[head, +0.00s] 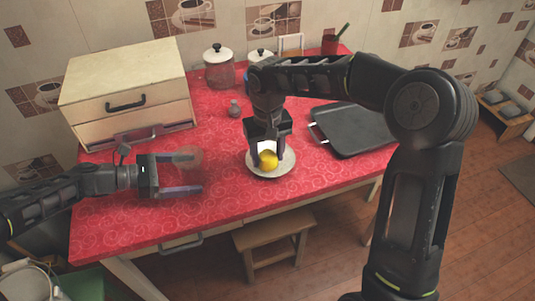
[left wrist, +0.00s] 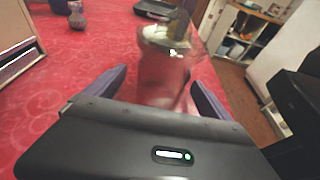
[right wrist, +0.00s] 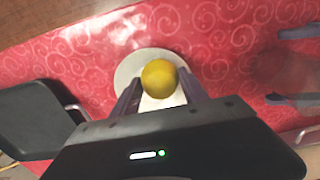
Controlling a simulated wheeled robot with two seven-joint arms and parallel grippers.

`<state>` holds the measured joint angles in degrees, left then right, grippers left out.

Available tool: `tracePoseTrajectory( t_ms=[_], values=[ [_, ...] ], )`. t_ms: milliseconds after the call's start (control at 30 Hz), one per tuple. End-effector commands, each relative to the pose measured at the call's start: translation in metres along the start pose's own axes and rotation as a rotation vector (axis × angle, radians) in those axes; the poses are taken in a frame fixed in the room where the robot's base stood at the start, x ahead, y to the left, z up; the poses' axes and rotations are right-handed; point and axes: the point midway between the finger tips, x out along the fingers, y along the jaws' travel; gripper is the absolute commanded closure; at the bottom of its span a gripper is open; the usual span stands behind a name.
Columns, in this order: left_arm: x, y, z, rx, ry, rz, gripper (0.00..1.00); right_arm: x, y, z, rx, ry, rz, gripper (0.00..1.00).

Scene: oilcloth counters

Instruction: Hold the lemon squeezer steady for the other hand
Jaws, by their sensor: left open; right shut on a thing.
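My left gripper (head: 190,174) is open near the front left of the counter. A clear, see-through glass thing (left wrist: 165,75), seemingly the lemon squeezer, stands between its parted fingers. It shows only faintly in the head view (head: 190,157), and I cannot tell whether a finger touches it. My right gripper (head: 266,158) points down and is shut on a yellow lemon (right wrist: 160,79), over a pale round plate (head: 286,168). The lemon (head: 268,160) is low at the plate, but I cannot tell whether it touches. A white patch beneath the lemon is partly hidden.
A dark tray (head: 350,130) with a metal handle lies to the right. A wooden drawer box (head: 125,85) stands at the back left. Glass jars (head: 218,72) and a red pot (head: 330,45) stand at the back. A small grey shaker (head: 234,109) stands mid-counter. The red cloth between the grippers is clear.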

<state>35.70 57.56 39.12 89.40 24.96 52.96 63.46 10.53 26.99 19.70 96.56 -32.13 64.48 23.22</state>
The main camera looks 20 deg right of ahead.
Motion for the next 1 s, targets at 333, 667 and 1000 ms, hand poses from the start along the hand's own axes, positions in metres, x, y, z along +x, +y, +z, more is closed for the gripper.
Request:
tracePoseTrajectory(
  t_ms=[333, 667, 1000],
  values=[
    [0.0029, 0.0001, -0.0003, 0.000, 0.001, 0.001, 0.07, 0.0001, 0.0000, -0.0001, 0.000, 0.000, 0.000, 0.81],
    [0.0026, 0.0003, -0.0002, 0.000, 0.001, 0.001, 0.33, 0.0001, 0.0000, 0.0000, 0.000, 0.000, 0.000, 0.81],
    [0.0025, 0.0003, -0.0001, 0.000, 0.001, 0.001, 0.33, 0.0001, 0.0000, 0.0000, 0.000, 0.000, 0.000, 0.81]
  ],
)
